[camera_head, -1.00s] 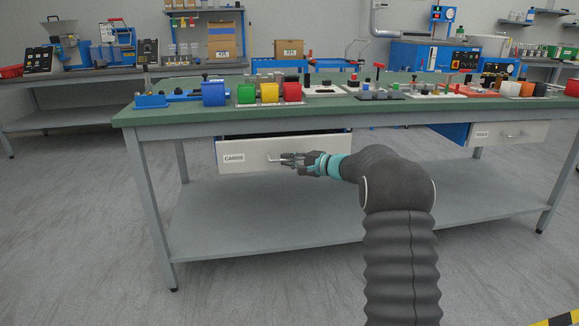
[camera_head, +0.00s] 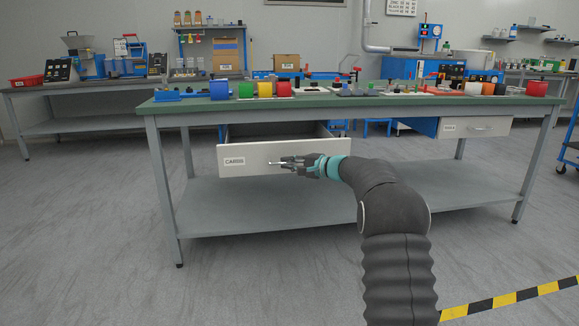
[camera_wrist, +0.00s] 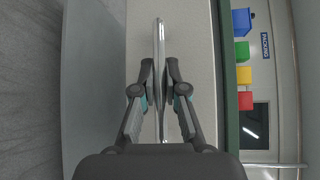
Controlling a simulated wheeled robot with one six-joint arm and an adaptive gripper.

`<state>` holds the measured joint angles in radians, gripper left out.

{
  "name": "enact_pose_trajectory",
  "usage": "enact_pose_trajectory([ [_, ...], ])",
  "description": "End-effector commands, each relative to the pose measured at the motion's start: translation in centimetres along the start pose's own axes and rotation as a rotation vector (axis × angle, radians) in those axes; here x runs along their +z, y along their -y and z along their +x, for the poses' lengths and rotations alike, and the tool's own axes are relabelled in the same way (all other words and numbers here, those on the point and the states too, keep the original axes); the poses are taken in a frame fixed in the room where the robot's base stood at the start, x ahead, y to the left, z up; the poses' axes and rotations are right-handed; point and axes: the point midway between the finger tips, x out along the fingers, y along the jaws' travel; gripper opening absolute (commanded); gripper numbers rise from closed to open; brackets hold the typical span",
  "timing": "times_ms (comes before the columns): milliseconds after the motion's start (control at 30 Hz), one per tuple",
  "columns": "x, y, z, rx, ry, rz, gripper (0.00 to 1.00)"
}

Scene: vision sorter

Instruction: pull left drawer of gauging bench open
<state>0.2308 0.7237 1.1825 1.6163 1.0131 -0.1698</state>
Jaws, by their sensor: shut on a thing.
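The left drawer (camera_head: 262,157) of the gauging bench (camera_head: 340,104) has a white front with a label at its left end. It stands out from under the green top, and its dark open inside shows behind the front. My gripper (camera_head: 290,163) is at the drawer front, shut on the drawer's bar handle. The handle (camera_wrist: 159,70) runs between the two fingers in the wrist view. Part of the handle is hidden by the fingers.
A second drawer (camera_head: 475,128) at the bench's right is closed. Coloured blocks and gauging fixtures stand on the bench top. A lower shelf (camera_head: 300,200) lies under the drawer. A yellow-black floor strip (camera_head: 510,299) is at the lower right.

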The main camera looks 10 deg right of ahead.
Motion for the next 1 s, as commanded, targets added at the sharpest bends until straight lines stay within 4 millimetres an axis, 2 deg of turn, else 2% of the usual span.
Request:
enact_pose_trajectory([
  [433, -0.1, 0.0, 0.0, 0.001, -0.003, 0.0, 0.0],
  [467, -0.1, 0.0, 0.0, 0.001, -0.003, 0.0, 0.19],
  [533, -0.1, 0.0, 0.0, 0.001, -0.003, 0.0, 0.36],
  [867, -0.1, 0.0, -0.1, 0.0, -0.002, 0.0, 0.37],
  [1000, -0.1, 0.1, -1.2, 0.0, -0.003, 0.0, 0.37],
])
